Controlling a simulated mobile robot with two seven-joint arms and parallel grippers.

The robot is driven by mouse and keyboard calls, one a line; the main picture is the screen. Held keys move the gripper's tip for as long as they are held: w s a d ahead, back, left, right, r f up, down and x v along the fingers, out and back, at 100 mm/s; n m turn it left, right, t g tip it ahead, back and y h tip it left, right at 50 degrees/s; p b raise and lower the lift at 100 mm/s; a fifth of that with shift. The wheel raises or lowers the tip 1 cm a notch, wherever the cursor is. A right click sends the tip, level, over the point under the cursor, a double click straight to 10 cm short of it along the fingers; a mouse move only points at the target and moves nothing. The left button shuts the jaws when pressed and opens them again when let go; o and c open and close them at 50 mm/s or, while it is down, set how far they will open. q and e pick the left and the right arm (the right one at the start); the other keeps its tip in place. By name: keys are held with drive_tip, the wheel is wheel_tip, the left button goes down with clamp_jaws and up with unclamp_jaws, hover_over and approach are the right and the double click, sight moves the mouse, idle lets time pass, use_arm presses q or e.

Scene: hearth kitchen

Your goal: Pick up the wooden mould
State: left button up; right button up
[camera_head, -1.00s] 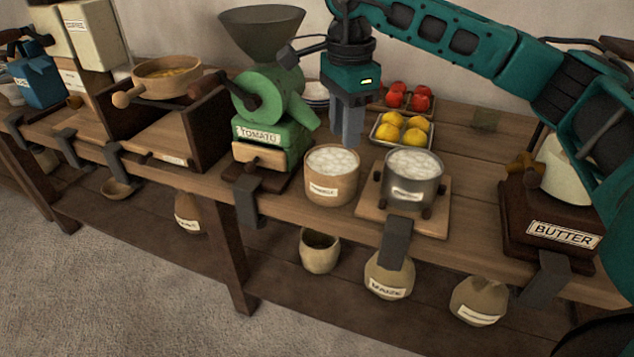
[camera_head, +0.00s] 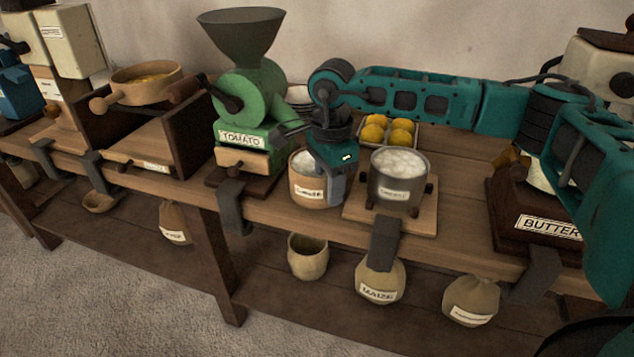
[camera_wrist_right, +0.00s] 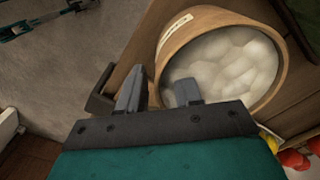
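The wooden mould (camera_head: 300,184) is a round, light wooden tub with a label on its front and white lumps inside. It stands upright on the bench, left of a metal pot (camera_head: 398,182). My right gripper (camera_head: 334,198) points down at the mould's right side and hides part of it. In the right wrist view the gripper (camera_wrist_right: 160,93) is open, with one finger outside the mould (camera_wrist_right: 164,48) and the other over its inside. The rim runs between the fingers; whether they touch it I cannot tell. My left gripper is not in view.
The metal pot stands on a wooden board (camera_head: 425,222) close to the mould. A green tomato mill (camera_head: 245,100) stands to the left, and a tray of yellow fruit (camera_head: 390,130) is behind. A butter machine (camera_head: 545,222) is at the right. The bench's front edge is close.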

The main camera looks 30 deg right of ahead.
drive_tip(key=shift+c, duration=0.5)
clamp_jaws()
drive_tip(key=shift+r, duration=0.1)
idle(0.8)
